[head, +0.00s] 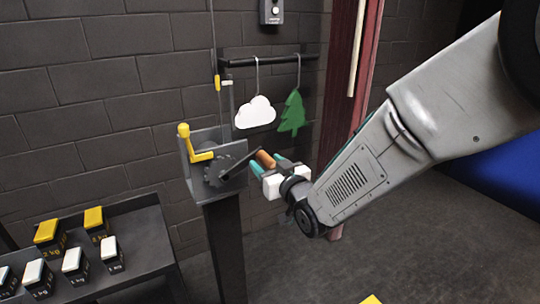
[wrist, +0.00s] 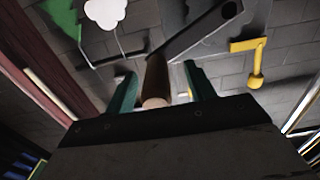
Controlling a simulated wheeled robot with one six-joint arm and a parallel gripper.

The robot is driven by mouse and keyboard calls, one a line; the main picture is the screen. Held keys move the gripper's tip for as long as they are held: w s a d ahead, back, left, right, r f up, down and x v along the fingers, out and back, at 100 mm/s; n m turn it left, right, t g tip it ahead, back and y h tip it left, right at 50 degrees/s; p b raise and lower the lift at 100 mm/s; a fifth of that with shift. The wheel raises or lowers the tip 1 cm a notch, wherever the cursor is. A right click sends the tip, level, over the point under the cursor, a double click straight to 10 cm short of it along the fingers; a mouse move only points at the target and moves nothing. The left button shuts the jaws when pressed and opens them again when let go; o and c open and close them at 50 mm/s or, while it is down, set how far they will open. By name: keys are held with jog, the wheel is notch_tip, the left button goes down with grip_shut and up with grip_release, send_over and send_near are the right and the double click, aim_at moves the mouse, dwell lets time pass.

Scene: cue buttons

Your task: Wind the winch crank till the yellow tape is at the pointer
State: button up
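The winch (head: 205,178) stands on a dark post by the wall. Its dark crank arm (head: 238,163) slants up to the right and ends in an orange-brown wooden handle (head: 265,158). My gripper (head: 270,164) is at the handle, its teal fingers apart. In the wrist view the handle (wrist: 155,82) lies between the fingers, with a gap visible on each side. The yellow tape (head: 217,82) is on the thin rope above the winch. A small pale piece beside it (head: 227,83) may be the pointer; their exact alignment is too small to tell.
A yellow lever (head: 190,145) sticks up on the winch's left side. A white cloud (head: 255,113) and a green tree (head: 292,112) hang from a dark rail (head: 265,61) close above the handle. A dark shelf (head: 140,232) with several weights stands at lower left.

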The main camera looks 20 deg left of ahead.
jog(key=shift+s+d+r, duration=0.15)
jog(key=shift+s+d, duration=0.25)
jog(key=shift+d, duration=0.15)
jog(key=v, duration=0.8)
jog(key=shift+s+d, duration=0.2)
jog(key=shift+s, duration=0.05)
